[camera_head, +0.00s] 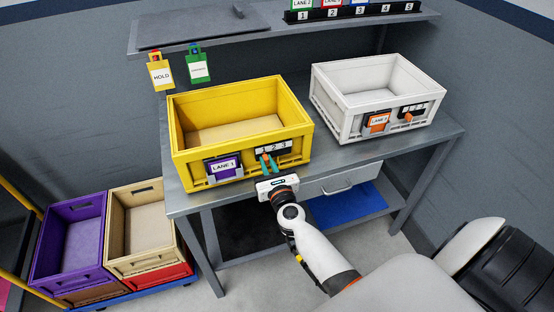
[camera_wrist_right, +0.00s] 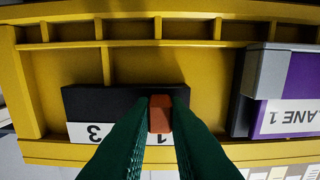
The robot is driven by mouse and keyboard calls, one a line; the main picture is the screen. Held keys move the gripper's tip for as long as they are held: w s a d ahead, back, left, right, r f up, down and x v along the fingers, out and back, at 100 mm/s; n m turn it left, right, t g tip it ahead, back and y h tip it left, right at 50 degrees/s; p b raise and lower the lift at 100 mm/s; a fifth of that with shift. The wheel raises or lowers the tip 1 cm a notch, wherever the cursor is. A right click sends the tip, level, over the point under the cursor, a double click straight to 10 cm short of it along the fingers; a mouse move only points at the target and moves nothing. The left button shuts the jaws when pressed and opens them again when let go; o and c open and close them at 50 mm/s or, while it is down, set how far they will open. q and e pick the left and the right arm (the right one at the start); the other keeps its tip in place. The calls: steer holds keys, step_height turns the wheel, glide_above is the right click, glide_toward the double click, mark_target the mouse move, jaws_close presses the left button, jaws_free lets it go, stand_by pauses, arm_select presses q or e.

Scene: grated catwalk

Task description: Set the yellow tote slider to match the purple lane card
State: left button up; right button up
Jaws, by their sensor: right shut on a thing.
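The yellow tote (camera_head: 240,100) sits on the grey bench. On its front are the purple lane card (camera_head: 223,167), which reads LANE 1, and a black slider plate (camera_head: 285,147) marked 1, 2, 3. My right gripper (camera_head: 267,163) reaches the plate from the front, its green fingers shut on the orange-red slider knob (camera_wrist_right: 160,114). In the right wrist view, upside down, the knob stands at the 1. The 3 (camera_wrist_right: 95,131) shows to the left; the 2 is hidden behind a finger. The purple card (camera_wrist_right: 288,117) is at the right. My left gripper is not in view.
A white tote (camera_head: 345,75) with an orange card (camera_head: 377,122) and its own slider stands to the right. HOLD (camera_head: 161,73) and green (camera_head: 199,66) tags hang from the shelf (camera_head: 270,25). Purple (camera_head: 75,235) and tan (camera_head: 140,225) crates stand at lower left.

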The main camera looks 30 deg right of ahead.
steer(key=o, duration=0.6)
steer(key=shift+c, duration=0.2)
steer(key=shift+s, duration=0.15)
steer(key=v, duration=0.6)
steer(key=shift+s, duration=0.4)
steer(key=shift+a, duration=0.1)
